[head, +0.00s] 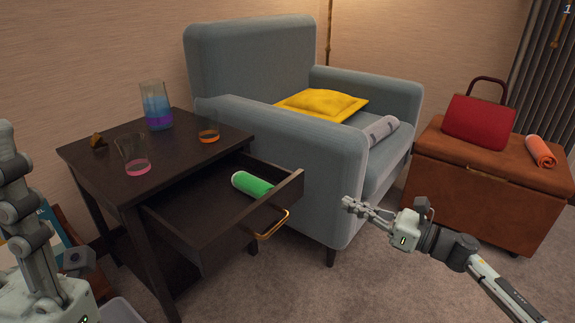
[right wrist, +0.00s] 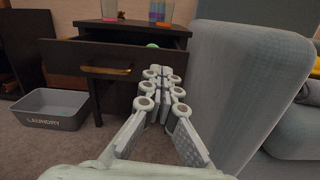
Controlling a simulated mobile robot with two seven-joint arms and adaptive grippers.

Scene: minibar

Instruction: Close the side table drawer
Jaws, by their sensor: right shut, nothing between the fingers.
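The dark wood side table (head: 90,155) stands at the left in the head view. Its drawer (head: 185,225) is pulled well out, with a brass handle (head: 271,224) on the front. A green rolled item (head: 251,184) lies in the drawer. In the right wrist view the drawer front (right wrist: 65,56) shows ahead and to the left, partly behind my fingers. My right gripper (head: 347,203) is shut and empty, in the air to the right of the drawer and apart from it. It also shows in the right wrist view (right wrist: 160,72). My left arm is at the left edge; its fingertips are not visible.
Glasses (head: 134,155) and a tall colored glass (head: 156,106) stand on the tabletop. A blue armchair (head: 320,165) stands right beside the drawer. A grey laundry bin (right wrist: 50,108) sits on the floor at left. A brown ottoman (head: 480,185) is at right. Carpet in front is clear.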

